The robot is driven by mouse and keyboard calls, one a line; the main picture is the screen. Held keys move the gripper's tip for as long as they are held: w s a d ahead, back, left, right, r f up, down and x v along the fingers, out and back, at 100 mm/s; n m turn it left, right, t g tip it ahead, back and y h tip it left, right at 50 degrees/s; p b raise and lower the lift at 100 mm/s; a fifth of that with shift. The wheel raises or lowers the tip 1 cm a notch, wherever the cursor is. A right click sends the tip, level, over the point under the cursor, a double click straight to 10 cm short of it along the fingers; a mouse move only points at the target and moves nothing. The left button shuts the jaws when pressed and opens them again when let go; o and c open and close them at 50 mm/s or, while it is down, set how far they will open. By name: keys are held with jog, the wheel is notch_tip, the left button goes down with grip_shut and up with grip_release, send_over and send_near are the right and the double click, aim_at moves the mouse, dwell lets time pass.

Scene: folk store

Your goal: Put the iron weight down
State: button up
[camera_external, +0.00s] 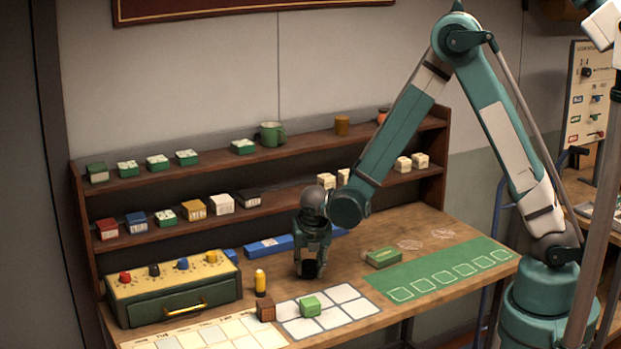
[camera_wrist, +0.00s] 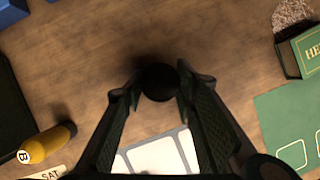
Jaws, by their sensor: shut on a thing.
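The iron weight (camera_wrist: 160,82) is a dark, round piece between my fingertips in the wrist view. In the external view it shows as a dark block (camera_external: 309,269) at the bottom of my gripper (camera_external: 310,262). My gripper points straight down and is shut on the weight; the fingers also show in the wrist view (camera_wrist: 158,92). The weight is low over bare wood of the table (camera_external: 345,262), behind the white grid card. I cannot tell whether it touches the wood.
A green box (camera_external: 383,257) lies to the right, near the green mat (camera_external: 440,272). A drawer unit (camera_external: 172,290) stands left; shelves rise behind.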

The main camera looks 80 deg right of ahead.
jog(key=shift+f, duration=0.1)
jog(key=o, duration=1.3)
jog(key=shift+r, duration=0.2)
jog(key=shift+p+v, duration=0.3)
jog(key=shift+v, duration=5.65)
jog(key=shift+s+a, duration=0.1)
